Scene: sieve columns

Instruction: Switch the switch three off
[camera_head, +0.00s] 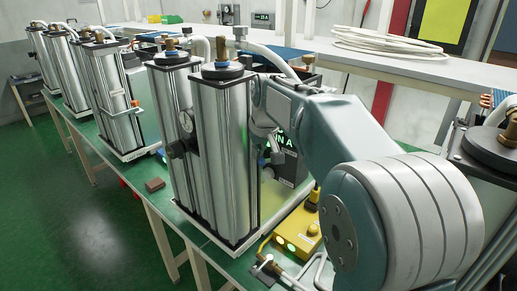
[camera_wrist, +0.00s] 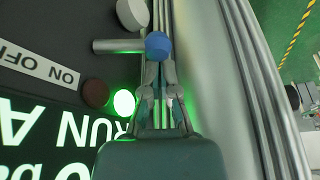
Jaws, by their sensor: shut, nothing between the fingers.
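In the wrist view a dark control panel (camera_wrist: 60,30) appears upside down, with an ON/OFF label (camera_wrist: 38,66) and a display reading "RUN A" (camera_wrist: 50,125). A lit green button (camera_wrist: 124,102) and a dark red button (camera_wrist: 95,93) sit beside the label. A short grey lever or rod (camera_wrist: 118,46) sticks out near a white knob (camera_wrist: 132,13). No number marks switch three, so I cannot tell which part it is. My gripper (camera_wrist: 158,68) is shut and empty, its tips by a blue round cap (camera_wrist: 157,45); contact is unclear.
In the head view metal columns (camera_head: 225,150) stand close left of my arm. More columns (camera_head: 112,95) stand farther left on the green-topped table (camera_head: 145,180). A yellow box (camera_head: 298,232) lies below my arm. Coiled white hose (camera_head: 385,42) lies on the back bench.

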